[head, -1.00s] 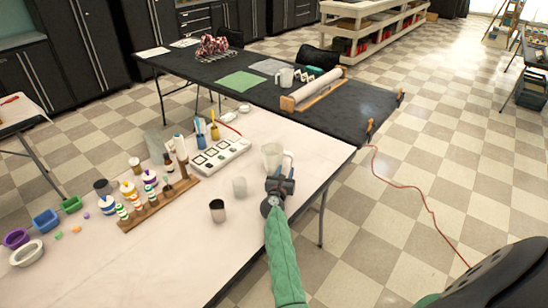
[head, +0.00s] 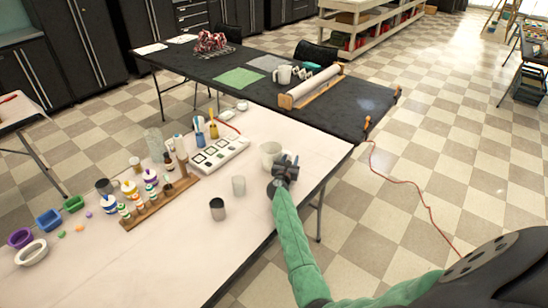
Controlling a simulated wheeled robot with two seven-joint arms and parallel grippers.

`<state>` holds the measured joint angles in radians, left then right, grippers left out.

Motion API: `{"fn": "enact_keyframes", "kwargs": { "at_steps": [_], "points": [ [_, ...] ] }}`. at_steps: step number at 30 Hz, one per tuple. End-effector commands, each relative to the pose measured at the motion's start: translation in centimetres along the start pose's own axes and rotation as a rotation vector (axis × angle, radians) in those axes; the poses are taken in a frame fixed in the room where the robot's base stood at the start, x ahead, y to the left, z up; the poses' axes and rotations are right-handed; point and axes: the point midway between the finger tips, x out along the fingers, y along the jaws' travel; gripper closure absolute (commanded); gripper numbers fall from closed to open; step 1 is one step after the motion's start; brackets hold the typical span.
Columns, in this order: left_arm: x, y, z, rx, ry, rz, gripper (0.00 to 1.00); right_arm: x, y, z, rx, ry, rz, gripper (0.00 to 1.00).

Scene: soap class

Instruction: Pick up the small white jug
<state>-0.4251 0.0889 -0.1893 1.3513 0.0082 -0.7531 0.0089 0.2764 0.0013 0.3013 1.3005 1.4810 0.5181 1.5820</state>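A small white jug (head: 269,152) stands near the right edge of the pale table in the head view. My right gripper (head: 284,166), on a green-sleeved arm, is right at the jug's near right side and covers part of it. The jug's handle is hidden or too small to make out. I cannot tell whether the fingers are open or shut on the jug. A larger-looking white jug (head: 283,75) stands on the black table behind. My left gripper is not in view.
On the pale table (head: 150,240), a dark cup (head: 217,209) and a translucent cup (head: 238,186) stand left of my gripper. A white palette tray (head: 217,153) and a wooden rack (head: 160,203) of bottles lie further left. The black table (head: 340,115) adjoins behind.

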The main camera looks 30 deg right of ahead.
Motion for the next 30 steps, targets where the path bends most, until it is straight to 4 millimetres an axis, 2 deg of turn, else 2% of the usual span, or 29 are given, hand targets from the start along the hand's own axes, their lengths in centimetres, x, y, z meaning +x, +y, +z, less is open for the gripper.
{"fn": "enact_keyframes", "kwargs": {
  "at_steps": [7,8,13,30],
  "points": [
    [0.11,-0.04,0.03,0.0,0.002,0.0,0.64,0.12,0.05,-0.05,0.0,0.0,0.001,0.64],
    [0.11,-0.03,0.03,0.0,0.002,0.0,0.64,0.12,0.05,-0.05,0.0,0.0,0.001,0.68],
    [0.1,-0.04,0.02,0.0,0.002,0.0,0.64,0.11,0.05,-0.04,0.0,0.0,0.001,1.0],
    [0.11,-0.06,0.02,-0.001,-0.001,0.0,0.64,0.11,0.04,0.29,0.002,0.0,0.0,1.0]
  ]
}}
